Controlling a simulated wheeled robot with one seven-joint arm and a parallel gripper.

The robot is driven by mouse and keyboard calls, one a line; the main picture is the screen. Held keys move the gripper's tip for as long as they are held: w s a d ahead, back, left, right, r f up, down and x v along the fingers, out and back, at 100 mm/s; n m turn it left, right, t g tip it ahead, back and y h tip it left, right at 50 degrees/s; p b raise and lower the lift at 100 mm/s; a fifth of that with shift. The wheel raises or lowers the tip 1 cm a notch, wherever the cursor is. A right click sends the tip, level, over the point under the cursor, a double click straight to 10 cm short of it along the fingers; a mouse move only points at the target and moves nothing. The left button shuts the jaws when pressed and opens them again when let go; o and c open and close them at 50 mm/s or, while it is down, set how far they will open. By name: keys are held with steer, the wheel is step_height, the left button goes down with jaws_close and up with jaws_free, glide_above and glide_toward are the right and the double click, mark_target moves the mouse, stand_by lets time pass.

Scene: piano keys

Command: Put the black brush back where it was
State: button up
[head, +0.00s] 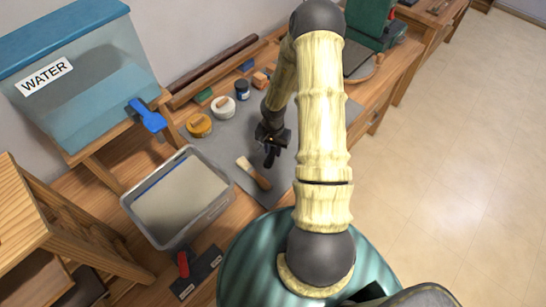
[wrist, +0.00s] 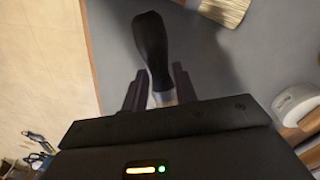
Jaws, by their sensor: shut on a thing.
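My gripper (head: 270,138) is shut on the black brush (head: 270,157) above the grey mat, near the middle of the workbench. In the wrist view the brush's dark handle (wrist: 152,45) points away from my gripper (wrist: 158,90), and a pale band shows between the fingers. The brush's other end is hidden by my gripper's body. I cannot tell whether the brush touches the mat.
A wooden-handled brush (head: 254,172) lies close by on the grey mat (head: 225,147). A clear tub (head: 180,196) stands left of it. Yellow (head: 199,125), white (head: 223,106) and dark (head: 242,89) jars stand behind. A red-handled tool (head: 183,264) lies on a labelled dark strip (head: 207,268) in front.

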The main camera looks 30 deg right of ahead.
mark_target(273, 157)
steer(key=shift+f, duration=0.35)
steer(key=shift+f, duration=2.15)
steer(key=o, duration=1)
steer(key=shift+c, duration=0.2)
